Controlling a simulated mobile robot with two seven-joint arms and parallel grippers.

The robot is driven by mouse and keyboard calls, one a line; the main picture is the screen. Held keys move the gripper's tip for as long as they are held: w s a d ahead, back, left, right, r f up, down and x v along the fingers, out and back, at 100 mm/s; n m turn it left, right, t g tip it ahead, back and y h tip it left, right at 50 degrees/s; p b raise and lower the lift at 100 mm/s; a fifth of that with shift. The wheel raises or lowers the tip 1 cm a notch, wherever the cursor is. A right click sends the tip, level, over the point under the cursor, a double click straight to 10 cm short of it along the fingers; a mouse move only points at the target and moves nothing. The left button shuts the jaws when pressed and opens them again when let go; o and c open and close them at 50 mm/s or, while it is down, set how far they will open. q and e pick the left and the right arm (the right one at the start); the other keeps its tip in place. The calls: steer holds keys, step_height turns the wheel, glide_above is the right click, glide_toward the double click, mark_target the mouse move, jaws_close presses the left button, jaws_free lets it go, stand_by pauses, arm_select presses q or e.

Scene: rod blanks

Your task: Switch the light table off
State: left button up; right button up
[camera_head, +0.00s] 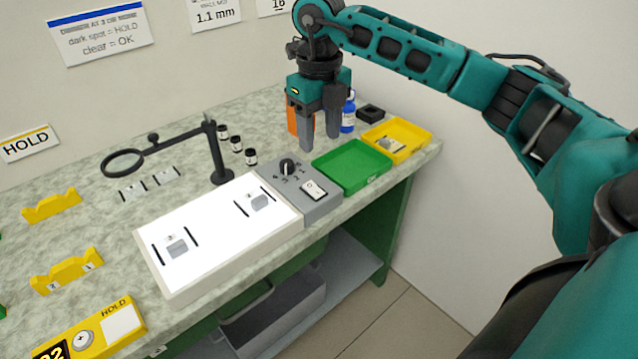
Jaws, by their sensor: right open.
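The light table (215,240) is a white, brightly glowing panel in the middle of the bench, with two small grey pieces between black marks on it. Its grey control box (320,207) joins its right end. The box carries a black rotary knob (287,166) with numbers around it and a white rocker switch (314,190) near its front. My right gripper (320,144) is open and empty, pointing down above the bench just behind the control box, apart from the switch. My left gripper is not in view.
A green tray (352,183) and a yellow tray (422,150) stand right of the box. A blue bottle (348,117) stands behind. A magnifier stand (217,160) and several dark vials are behind the light table. Yellow holders (67,270) stand left.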

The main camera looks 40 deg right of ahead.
mark_target(319, 193)
step_height(319, 193, down, 12)
steer(key=shift+f, duration=0.25)
stand_by(0.3)
